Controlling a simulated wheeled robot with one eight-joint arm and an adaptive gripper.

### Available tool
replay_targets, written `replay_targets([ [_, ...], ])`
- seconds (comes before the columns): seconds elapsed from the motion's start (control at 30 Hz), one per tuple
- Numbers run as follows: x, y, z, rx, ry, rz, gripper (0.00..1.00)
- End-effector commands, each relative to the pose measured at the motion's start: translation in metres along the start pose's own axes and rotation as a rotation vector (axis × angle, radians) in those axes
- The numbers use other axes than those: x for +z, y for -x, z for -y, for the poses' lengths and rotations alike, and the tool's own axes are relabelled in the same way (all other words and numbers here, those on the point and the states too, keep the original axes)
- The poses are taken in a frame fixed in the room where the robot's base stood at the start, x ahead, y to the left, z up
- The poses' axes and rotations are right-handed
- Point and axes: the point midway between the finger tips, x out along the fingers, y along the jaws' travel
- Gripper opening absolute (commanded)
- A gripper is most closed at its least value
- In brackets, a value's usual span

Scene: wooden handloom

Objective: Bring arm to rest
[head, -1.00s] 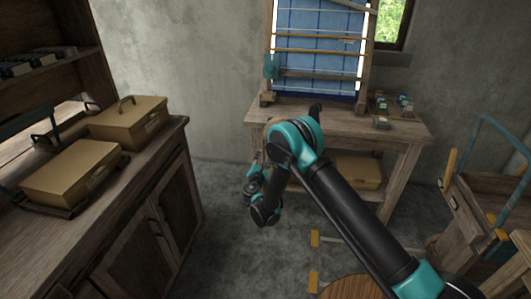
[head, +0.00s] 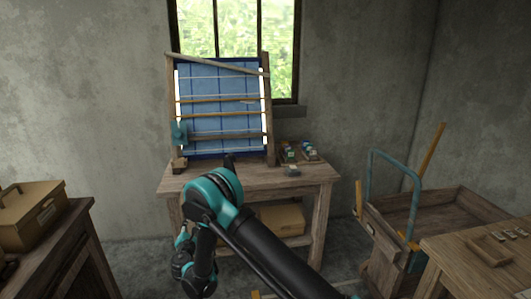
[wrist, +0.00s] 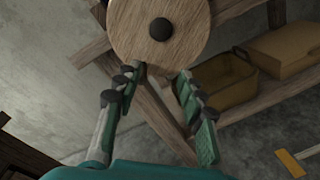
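My gripper shows in the wrist view (wrist: 155,76), with its two dark-tipped fingers spread apart and nothing between them. Past the fingertips is a round wooden disc (wrist: 185,48) with a dark knob at its centre. I cannot tell how near the fingertips are to it. In the head view my arm is bent, with the wrist low in front of the loom table (head: 318,184); the fingertips cannot be made out there.
A loom frame with blue cloth (head: 220,85) stands on the table. A box (head: 282,220) is on its lower shelf. A tan case (head: 30,215) sits on the left cabinet. A wooden cart (head: 455,205) and a small table (head: 455,255) stand at right.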

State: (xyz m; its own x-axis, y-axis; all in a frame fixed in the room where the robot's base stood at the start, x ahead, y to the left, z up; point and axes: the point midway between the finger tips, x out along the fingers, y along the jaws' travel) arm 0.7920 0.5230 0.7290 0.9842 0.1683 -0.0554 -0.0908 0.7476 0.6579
Motion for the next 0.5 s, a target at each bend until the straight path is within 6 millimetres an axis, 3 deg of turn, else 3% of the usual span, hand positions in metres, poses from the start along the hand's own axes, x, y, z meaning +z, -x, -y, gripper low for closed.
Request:
replay_targets([
  [0.1, 0.062, -0.019, 0.025, -0.113, -0.124, 0.011, 0.4],
  [0.27, 0.141, -0.029, 0.065, -0.269, -0.317, 0.032, 0.4],
  [0.5, 0.249, -0.01, 0.13, -0.489, -0.611, 0.092, 0.4],
])
